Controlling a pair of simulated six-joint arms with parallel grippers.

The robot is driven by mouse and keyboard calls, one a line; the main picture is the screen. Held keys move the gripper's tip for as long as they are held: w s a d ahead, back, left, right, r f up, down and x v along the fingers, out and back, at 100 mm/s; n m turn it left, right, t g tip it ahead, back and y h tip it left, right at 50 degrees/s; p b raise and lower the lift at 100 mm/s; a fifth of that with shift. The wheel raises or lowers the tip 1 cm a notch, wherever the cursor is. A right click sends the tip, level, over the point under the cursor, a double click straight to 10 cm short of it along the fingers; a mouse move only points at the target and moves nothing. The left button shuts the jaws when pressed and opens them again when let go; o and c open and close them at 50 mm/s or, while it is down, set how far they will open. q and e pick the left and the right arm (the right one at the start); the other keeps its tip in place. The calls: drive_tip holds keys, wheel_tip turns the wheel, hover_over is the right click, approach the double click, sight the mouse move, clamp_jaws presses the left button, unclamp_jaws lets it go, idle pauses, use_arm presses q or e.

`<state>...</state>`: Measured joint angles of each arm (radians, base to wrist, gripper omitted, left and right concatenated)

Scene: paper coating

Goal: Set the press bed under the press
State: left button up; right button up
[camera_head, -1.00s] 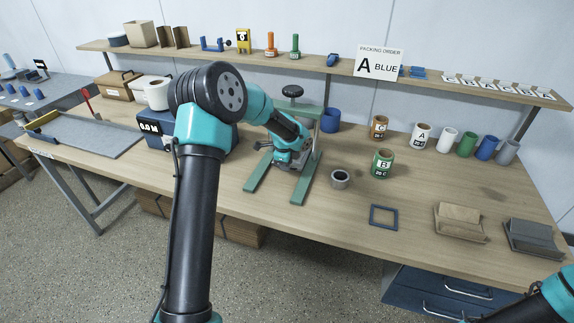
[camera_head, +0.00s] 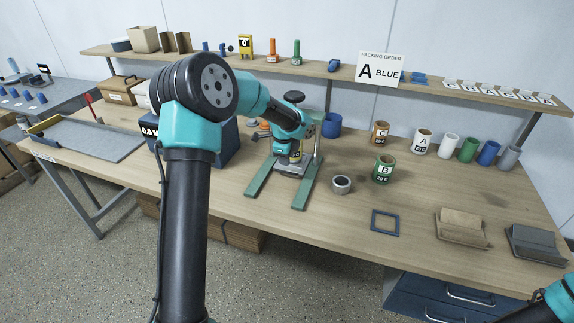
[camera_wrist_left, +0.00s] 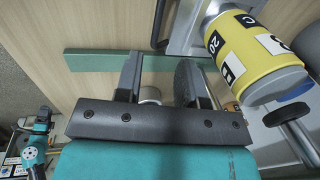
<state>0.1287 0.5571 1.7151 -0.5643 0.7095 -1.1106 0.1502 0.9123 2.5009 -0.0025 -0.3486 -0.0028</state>
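The green press (camera_head: 318,150) stands on the table with two long legs reaching toward the front edge. The press bed, a grey metal plate (camera_head: 291,168), lies low between the legs, in toward the post. It shows in the left wrist view as a silver plate (camera_wrist_left: 185,42) with a handle, beside a green leg (camera_wrist_left: 88,62). A yellow labelled can (camera_wrist_left: 245,55) shows at the plate in that view. My left gripper (camera_wrist_left: 160,72) is open with empty space between its fingers. In the head view it is at the press, above the plate, its fingertips mostly hidden. My right gripper is out of view.
A grey ring (camera_head: 341,184), can B (camera_head: 383,168) and a blue frame (camera_head: 385,222) are right of the press. A blue cup (camera_head: 331,125) stands behind it. A dark blue box (camera_head: 225,145) is to its left.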

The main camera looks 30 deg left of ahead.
use_arm(q)
wheel_tip(320, 180, up, 10)
drive_tip(key=s, duration=0.1)
drive_tip(key=shift+s+d+r, duration=0.25)
drive_tip(key=shift+s, duration=0.15)
